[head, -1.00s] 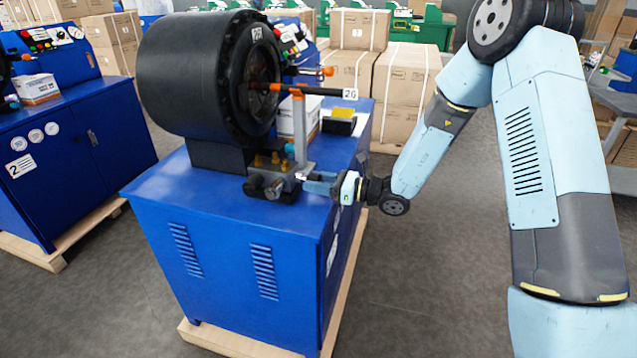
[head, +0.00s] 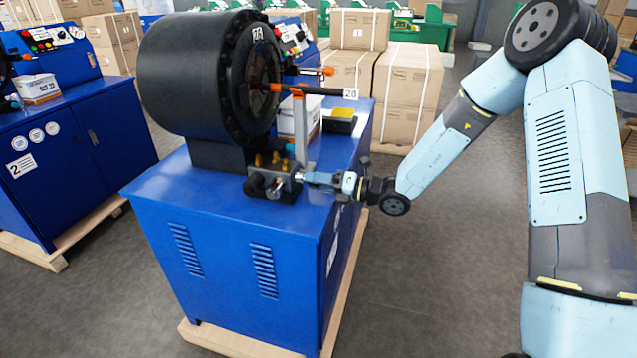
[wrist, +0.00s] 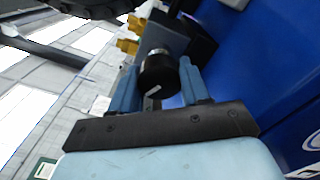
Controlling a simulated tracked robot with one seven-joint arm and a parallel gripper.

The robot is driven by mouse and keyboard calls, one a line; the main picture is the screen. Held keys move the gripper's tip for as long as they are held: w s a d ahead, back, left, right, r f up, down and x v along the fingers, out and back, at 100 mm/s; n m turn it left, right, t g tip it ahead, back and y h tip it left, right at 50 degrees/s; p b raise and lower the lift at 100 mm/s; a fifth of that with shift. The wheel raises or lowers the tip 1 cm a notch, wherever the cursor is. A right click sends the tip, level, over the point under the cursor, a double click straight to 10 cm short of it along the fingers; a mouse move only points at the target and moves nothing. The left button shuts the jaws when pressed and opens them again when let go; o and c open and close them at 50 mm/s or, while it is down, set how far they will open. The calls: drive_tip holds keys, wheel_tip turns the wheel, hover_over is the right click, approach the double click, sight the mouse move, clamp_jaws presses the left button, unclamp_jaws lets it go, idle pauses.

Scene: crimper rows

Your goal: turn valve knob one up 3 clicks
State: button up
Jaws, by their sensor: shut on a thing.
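The valve block (head: 273,182) sits on the blue crimper cabinet, below the big black crimper head, with brass fittings on top. A black round valve knob (wrist: 158,72) with a pale mark on its face shows in the wrist view. My gripper (wrist: 160,82) has one blue finger on each side of this knob and is shut on it. In the head view my gripper (head: 308,178) reaches the right side of the valve block from the right. The knob itself is mostly hidden by the fingers there. Its label cannot be read.
The black crimper head (head: 205,75) stands just behind the valve block. An orange-topped post (head: 299,120) rises close behind my gripper. A yellow and black box (head: 340,120) lies farther back on the cabinet (head: 225,235).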

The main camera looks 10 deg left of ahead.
drive_tip(key=shift+m, duration=1)
drive_tip(key=shift+f, duration=0.1)
drive_tip(key=o, duration=1)
drive_tip(key=d, duration=0.9)
drive_tip(key=s+d, duration=0.1)
drive_tip(key=d, duration=0.3)
drive_tip(key=shift+d, duration=0.35)
